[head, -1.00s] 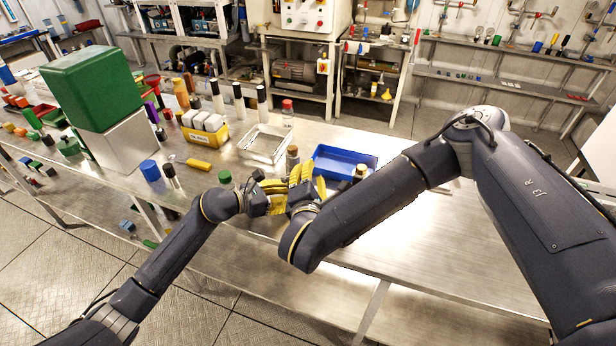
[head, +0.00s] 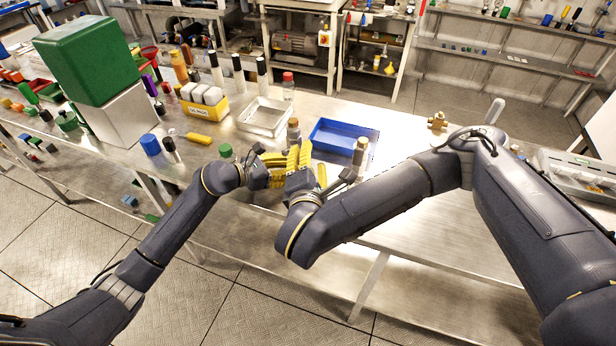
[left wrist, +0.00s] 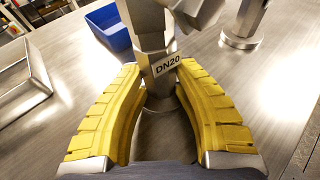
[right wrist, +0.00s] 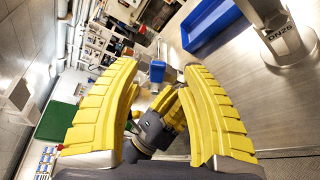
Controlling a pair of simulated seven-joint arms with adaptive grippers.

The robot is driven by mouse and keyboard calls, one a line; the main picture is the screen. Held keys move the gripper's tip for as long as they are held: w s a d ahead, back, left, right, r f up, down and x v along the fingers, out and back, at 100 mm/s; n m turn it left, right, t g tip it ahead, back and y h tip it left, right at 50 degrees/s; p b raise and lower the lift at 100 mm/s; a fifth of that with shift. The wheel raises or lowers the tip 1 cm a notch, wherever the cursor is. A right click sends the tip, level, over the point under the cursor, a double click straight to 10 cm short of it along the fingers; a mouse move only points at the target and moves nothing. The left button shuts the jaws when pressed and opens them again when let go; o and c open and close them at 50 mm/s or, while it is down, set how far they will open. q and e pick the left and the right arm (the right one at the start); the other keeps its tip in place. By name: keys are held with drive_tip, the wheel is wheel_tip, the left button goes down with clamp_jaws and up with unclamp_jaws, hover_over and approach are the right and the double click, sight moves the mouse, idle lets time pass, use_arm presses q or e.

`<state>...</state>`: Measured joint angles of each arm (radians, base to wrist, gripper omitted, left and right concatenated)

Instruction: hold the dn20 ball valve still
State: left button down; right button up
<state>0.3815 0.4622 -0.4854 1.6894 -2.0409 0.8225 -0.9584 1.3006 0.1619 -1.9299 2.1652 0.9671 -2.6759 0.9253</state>
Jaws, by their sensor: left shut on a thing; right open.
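The DN20 ball valve (left wrist: 160,45) is a grey metal fitting with a white DN20 label, upright in the left wrist view. My left gripper (left wrist: 157,78) is shut on its body just around the label. In the head view my left gripper (head: 268,172) is over the bench's front part, and the valve is mostly hidden by the grippers. My right gripper (head: 298,165) is close beside it. Its yellow fingers stand apart in the right wrist view (right wrist: 157,78); I cannot tell whether they touch the valve.
A DN25 fitting (right wrist: 283,38) stands nearby on the bench, right of the grippers. A blue tray (head: 345,138) and a silver tray (head: 265,116) lie behind them. A brass fitting (head: 437,121) lies right. The front right bench is clear.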

drive_tip(key=s+r, duration=0.1)
drive_tip(key=s, duration=0.6)
drive_tip(key=shift+d+r, duration=0.15)
drive_tip(key=shift+r, duration=0.05)
idle(0.4)
drive_tip(key=shift+o, duration=0.3)
